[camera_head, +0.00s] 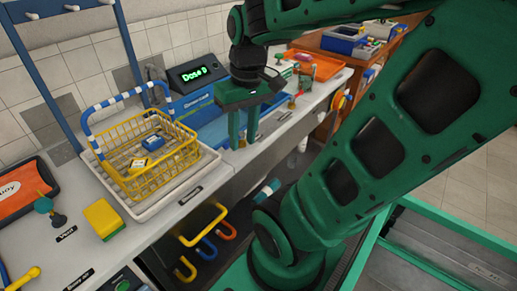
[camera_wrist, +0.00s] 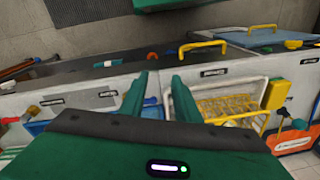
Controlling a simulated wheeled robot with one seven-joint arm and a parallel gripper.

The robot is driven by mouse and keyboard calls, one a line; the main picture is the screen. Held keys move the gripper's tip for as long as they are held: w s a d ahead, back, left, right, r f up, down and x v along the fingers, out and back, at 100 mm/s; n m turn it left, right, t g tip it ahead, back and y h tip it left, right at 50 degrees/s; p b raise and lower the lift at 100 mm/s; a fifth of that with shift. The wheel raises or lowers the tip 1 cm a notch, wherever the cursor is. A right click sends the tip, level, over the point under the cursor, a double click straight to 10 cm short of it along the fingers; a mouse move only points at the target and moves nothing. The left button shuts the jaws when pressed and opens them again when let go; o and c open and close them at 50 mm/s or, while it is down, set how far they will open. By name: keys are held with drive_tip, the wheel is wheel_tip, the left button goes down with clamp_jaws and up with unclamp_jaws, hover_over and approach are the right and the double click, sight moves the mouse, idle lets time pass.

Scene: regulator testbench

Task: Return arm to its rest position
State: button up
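My green arm (camera_head: 385,130) reaches in from the right and fills much of the head view. My gripper (camera_head: 243,142) hangs with its fingers pointing down near the counter's front edge, to the right of the yellow wire basket. In the wrist view, my gripper (camera_wrist: 160,82) shows two green fingers spread apart. I see nothing held between them. My upper arm and wrist hide part of the counter behind them.
The yellow wire basket (camera_head: 187,158) with a blue-and-white striped handle sits in a white tray (camera_head: 163,207) on the counter. A yellow sponge (camera_head: 104,219), an orange tray (camera_head: 316,65) and a "Dose" display (camera_head: 195,75) stand nearby. Coloured hooks and handles stick out below the counter edge.

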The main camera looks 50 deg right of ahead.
drive_tip(key=s+d+f+m+g, duration=0.1)
drive_tip(key=s+f+m, duration=0.1)
drive_tip(key=s, duration=0.3)
drive_tip(key=shift+s+f+m, duration=0.25)
drive_tip(key=shift+m, duration=0.35)
idle(0.6)
